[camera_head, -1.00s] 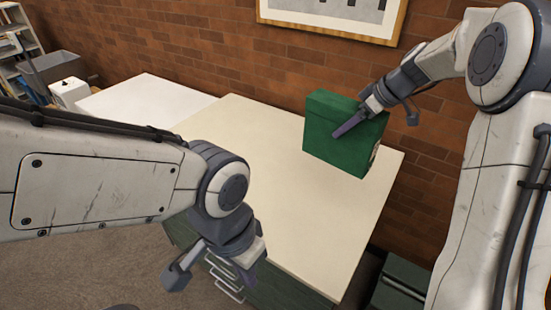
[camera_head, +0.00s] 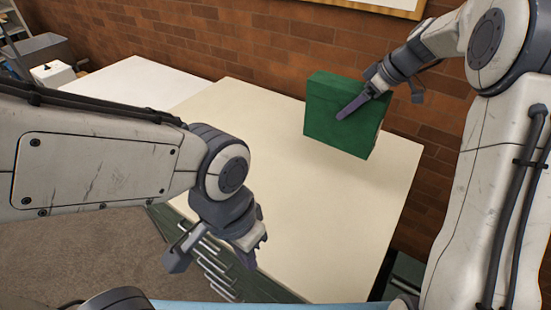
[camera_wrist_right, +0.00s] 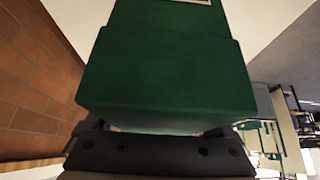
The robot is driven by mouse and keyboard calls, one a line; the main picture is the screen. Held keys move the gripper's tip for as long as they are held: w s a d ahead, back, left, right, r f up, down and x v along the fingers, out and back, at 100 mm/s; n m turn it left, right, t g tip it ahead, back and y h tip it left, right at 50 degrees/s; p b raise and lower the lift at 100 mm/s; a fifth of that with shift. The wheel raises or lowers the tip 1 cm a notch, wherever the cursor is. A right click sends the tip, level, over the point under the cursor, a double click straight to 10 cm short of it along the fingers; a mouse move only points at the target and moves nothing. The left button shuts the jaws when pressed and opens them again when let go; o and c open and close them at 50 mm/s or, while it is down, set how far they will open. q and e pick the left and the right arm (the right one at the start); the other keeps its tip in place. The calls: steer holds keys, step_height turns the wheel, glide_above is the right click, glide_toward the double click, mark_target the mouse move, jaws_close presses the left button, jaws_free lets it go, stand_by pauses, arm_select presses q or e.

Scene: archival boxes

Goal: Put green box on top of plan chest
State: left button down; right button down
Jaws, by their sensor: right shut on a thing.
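The green box (camera_head: 325,112) is upright at the back right of the plan chest's cream top (camera_head: 262,150). My right gripper (camera_head: 384,100) is shut on the box's upper part, one finger across its front face. In the right wrist view the green box (camera_wrist_right: 165,75) fills the middle, right against the gripper. I cannot tell whether its base touches the top or hangs just above it. The plan chest has green drawers with metal handles on its front. My left gripper (camera_head: 212,260) is open and empty, in front of the chest's drawer side.
A white surface (camera_head: 130,85) adjoins the chest at the left. A brick wall (camera_head: 250,45) with a framed picture (camera_head: 400,6) runs behind. A grey bin (camera_head: 38,48) and a small white object (camera_head: 52,73) stand at the far left. Most of the cream top is clear.

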mark_target(304, 133)
step_height(304, 133, down, 3)
steer(key=shift+w+r+b, duration=0.1)
steer(key=shift+w+b, duration=0.05)
steer(key=shift+b, duration=0.9)
steer(key=w+a+f+p, duration=0.1)
steer(key=a+f, duration=0.1)
steer(key=a, duration=0.1)
steer(key=w+a+f+p, duration=0.2)
steer(key=a, duration=0.2)
steer(key=w+a+f+p, duration=0.1)
steer(key=a+f, duration=0.1)
steer(key=a, duration=0.1)
steer(key=shift+w+a+f, duration=0.2)
steer(key=shift+a+f, duration=0.1)
steer(key=shift+f, duration=0.05)
step_height(304, 133, down, 4)
steer(key=shift+r+p, duration=0.15)
steer(key=shift+p, duration=0.75)
steer(key=shift+f, duration=0.25)
